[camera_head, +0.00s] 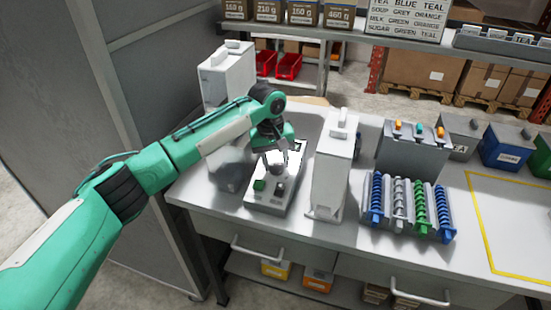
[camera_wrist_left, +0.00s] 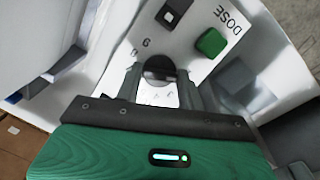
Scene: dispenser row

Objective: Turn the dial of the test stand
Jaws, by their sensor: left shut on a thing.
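The test stand (camera_head: 270,198) is a pale box on the metal counter, with a green button (camera_head: 259,185) on its front. In the left wrist view its white panel (camera_wrist_left: 190,30) carries the word DOSE, a green button (camera_wrist_left: 211,42) and a black switch (camera_wrist_left: 172,13). The dark round dial (camera_wrist_left: 160,70) sits between my left gripper's fingers (camera_wrist_left: 163,85). My left gripper (camera_head: 280,160) reaches the stand from above and is shut on the dial. The fingers hide part of the dial. My right gripper is not in view.
A tall white dispenser (camera_head: 332,170) stands close to the right of the stand, and another (camera_head: 227,75) stands behind to the left. A rack with coloured spirals (camera_head: 410,208) is further right. A yellow-outlined area (camera_head: 515,225) on the counter is empty.

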